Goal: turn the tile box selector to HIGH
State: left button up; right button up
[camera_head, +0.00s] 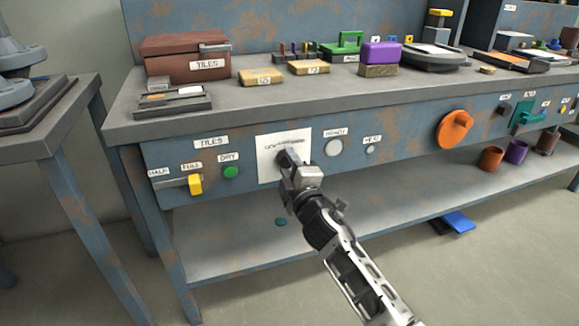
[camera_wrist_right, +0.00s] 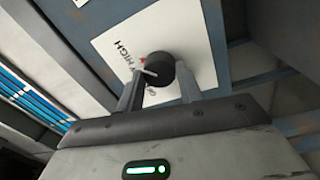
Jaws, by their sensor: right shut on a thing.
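The selector is a black round knob (camera_wrist_right: 161,67) on a white plate (camera_wrist_right: 198,62) with printed lettering, HIGH among it. In the wrist view the knob's white pointer line points left, with a small red mark beside it; I cannot tell exactly which setting it meets. My right gripper (camera_wrist_right: 158,84) is shut on the knob, one finger on each side. In the head view the right gripper (camera_head: 288,162) reaches the plate (camera_head: 268,168) on the bench front and mostly hides the knob. The brown box labelled TILES (camera_head: 180,66) sits on the bench above. My left gripper is not in view.
Left of the plate are a yellow slider (camera_head: 195,184) and a green button (camera_head: 231,172). Right of it are a white round button (camera_head: 334,148) and an orange knob (camera_head: 453,129). Wooden blocks (camera_head: 261,78) lie on the bench top (camera_head: 240,108). A lower shelf (camera_head: 225,262) runs below.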

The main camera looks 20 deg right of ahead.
jog(key=o, duration=1)
pick_arm(q)
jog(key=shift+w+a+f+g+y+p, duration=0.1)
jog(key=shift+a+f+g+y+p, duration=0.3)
jog(key=shift+p, duration=0.6)
pick_arm(e)
jog(key=s+f, duration=0.1)
jog(key=s, duration=1.5)
jog(key=shift+d, duration=0.25)
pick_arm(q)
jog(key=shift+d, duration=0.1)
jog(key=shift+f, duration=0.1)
